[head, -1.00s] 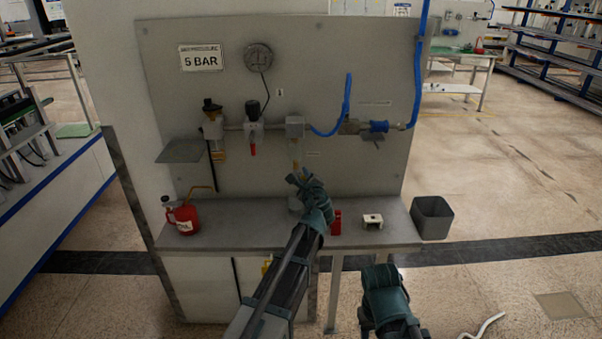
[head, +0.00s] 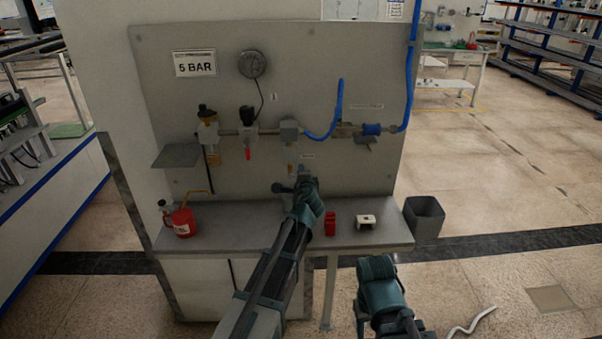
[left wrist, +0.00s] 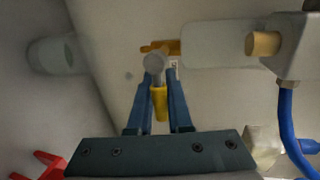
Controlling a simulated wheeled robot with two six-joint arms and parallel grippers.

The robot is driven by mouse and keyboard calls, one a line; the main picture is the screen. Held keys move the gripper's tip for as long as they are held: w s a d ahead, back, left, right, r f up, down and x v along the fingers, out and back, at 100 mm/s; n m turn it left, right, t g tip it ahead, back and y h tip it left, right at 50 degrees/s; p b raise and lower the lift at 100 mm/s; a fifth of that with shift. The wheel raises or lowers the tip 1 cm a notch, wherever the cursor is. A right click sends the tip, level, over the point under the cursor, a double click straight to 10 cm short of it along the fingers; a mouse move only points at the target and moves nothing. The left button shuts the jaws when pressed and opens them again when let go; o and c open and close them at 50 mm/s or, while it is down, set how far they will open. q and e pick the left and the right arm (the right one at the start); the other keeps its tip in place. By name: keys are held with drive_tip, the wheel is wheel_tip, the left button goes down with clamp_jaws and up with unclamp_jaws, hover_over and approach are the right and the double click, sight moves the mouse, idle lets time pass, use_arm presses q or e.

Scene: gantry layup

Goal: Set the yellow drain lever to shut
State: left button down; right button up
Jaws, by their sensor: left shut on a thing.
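The yellow drain lever (left wrist: 160,104) is between the two blue fingers of my left gripper (left wrist: 161,100) in the left wrist view. It hangs from a round grey pivot (left wrist: 154,62) beside a brass fitting (left wrist: 172,47) at the end of a pale bowl (left wrist: 215,44). My left gripper is shut on the lever. In the head view my left gripper (head: 283,187) is below the grey block (head: 290,132) on the panel and hides the lever. My right gripper (head: 362,318) is low in front of the bench; its fingers are too unclear to read.
A grey bin (head: 424,218) stands to the right. A blue hose (head: 339,105) and a small shelf (head: 176,156) are on the panel.

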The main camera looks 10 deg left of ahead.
idle(0.4)
use_arm(q)
drive_tip(key=c, duration=0.9)
unclamp_jaws()
drive_tip(key=shift+o, duration=0.2)
drive_tip(key=p+v, duration=0.3)
drive_tip(key=v, duration=1.1)
drive_tip(key=shift+w+a, duration=0.1)
drive_tip(key=s+d+f+n+g, duration=0.3)
drive_tip(key=s+f+n+g, duration=0.5)
drive_tip(key=s+f, duration=0.4)
drive_tip(key=s+d+f+n+g+h, duration=0.1)
drive_tip(key=s+d+f+g, duration=0.1)
drive_tip(key=s, duration=0.4)
drive_tip(key=s+d+f+n+g+h, duration=0.1)
drive_tip(key=s+d+f+g+h, duration=0.1)
drive_tip(key=s, duration=0.5)
drive_tip(key=d+f+g, duration=0.1)
drive_tip(key=d+g, duration=0.1)
drive_tip(key=d, duration=0.1)
drive_tip(key=shift+s+n+g+h, duration=0.3)
drive_tip(key=shift+n+g, duration=0.1)
